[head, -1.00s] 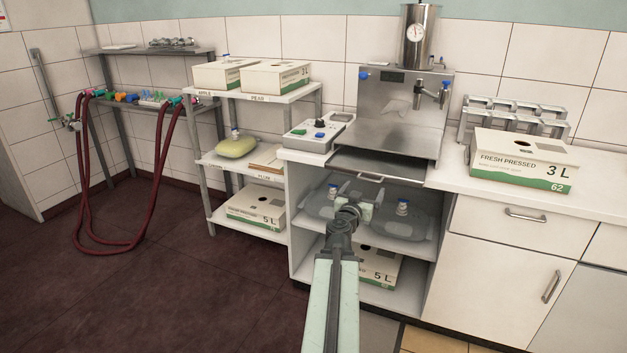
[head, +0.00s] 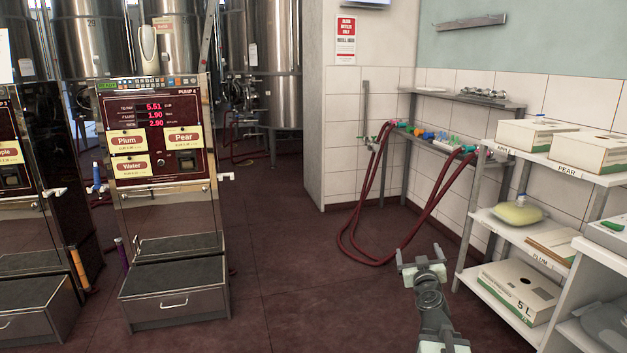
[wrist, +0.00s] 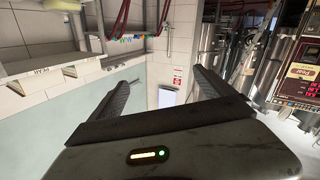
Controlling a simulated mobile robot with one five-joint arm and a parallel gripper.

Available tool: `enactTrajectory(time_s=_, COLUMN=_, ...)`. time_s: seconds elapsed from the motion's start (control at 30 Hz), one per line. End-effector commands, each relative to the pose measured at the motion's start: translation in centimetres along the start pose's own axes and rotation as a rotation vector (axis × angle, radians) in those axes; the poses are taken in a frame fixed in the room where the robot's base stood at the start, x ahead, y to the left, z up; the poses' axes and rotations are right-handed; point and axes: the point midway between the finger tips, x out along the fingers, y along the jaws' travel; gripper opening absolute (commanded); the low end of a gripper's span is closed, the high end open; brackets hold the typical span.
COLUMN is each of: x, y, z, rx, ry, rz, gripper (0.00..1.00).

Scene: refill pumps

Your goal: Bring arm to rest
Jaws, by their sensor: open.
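My gripper (head: 421,258) is at the lower right of the head view, held up in front of the dark red floor, with its two fingers apart and nothing between them. In the wrist view my gripper (wrist: 160,90) shows its two dark fingers spread wide, with only the far wall and a sign between them. The wrist picture is upside down or strongly rolled. My arm reaches up from the bottom edge of the head view and touches nothing that I can see.
A shelf rack (head: 508,220) with cartons and a yellowish pouch (head: 517,213) stands close on the right. Red hoses (head: 372,200) hang from a wall rack behind. A pump (head: 165,195) labelled Plum, Pear and Water stands left. The floor (head: 290,270) between is clear.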

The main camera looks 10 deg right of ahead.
Motion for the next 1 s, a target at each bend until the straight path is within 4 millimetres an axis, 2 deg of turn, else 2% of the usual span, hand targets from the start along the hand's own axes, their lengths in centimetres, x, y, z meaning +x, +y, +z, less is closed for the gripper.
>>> enactTrajectory(time_s=0.03, x=0.0, y=-4.7, z=-0.5, rx=-0.015, ry=-0.005, rz=-0.099, gripper=0.92)
enactTrajectory(time_s=0.13, x=-1.1, y=-13.5, z=-0.5, rx=-0.045, ry=-0.045, rz=-0.3, gripper=0.92)
enactTrajectory(time_s=0.2, x=-2.7, y=-19.5, z=0.2, rx=-0.069, ry=-0.099, rz=-0.444, gripper=0.92)
enactTrajectory(time_s=0.27, x=-4.7, y=-24.2, z=1.3, rx=-0.091, ry=-0.169, rz=-0.564, gripper=0.92)
enactTrajectory(time_s=0.3, x=-6.3, y=-27.1, z=2.4, rx=-0.108, ry=-0.23, rz=-0.641, gripper=0.92)
enactTrajectory(time_s=0.37, x=-9.0, y=-30.7, z=4.5, rx=-0.135, ry=-0.348, rz=-0.741, gripper=0.92)
enactTrajectory(time_s=0.4, x=-10.9, y=-32.3, z=6.2, rx=-0.155, ry=-0.443, rz=-0.791, gripper=0.92)
enactTrajectory(time_s=0.47, x=-13.7, y=-33.2, z=8.9, rx=-0.179, ry=-0.607, rz=-0.832, gripper=0.92)
enactTrajectory(time_s=0.5, x=-15.4, y=-32.9, z=10.8, rx=-0.188, ry=-0.723, rz=-0.832, gripper=0.92)
enactTrajectory(time_s=0.63, x=-19.5, y=-29.3, z=15.4, rx=-0.186, ry=-1.06, rz=-0.732, gripper=0.92)
enactTrajectory(time_s=0.7, x=-21.6, y=-27.1, z=16.9, rx=-0.17, ry=-1.22, rz=-0.642, gripper=0.92)
enactTrajectory(time_s=0.8, x=-24.8, y=-24.4, z=18.3, rx=-0.107, ry=-1.436, rz=-0.478, gripper=0.92)
enactTrajectory(time_s=0.87, x=-25.6, y=-24.2, z=17.8, rx=-0.03, ry=-1.492, rz=-0.407, gripper=0.92)
enactTrajectory(time_s=0.9, x=-25.6, y=-23.7, z=15.6, rx=-0.038, ry=-1.486, rz=-0.416, gripper=0.92)
enactTrajectory(time_s=1.0, x=-25.7, y=-23.0, z=12.8, rx=-0.039, ry=-1.483, rz=-0.419, gripper=0.92)
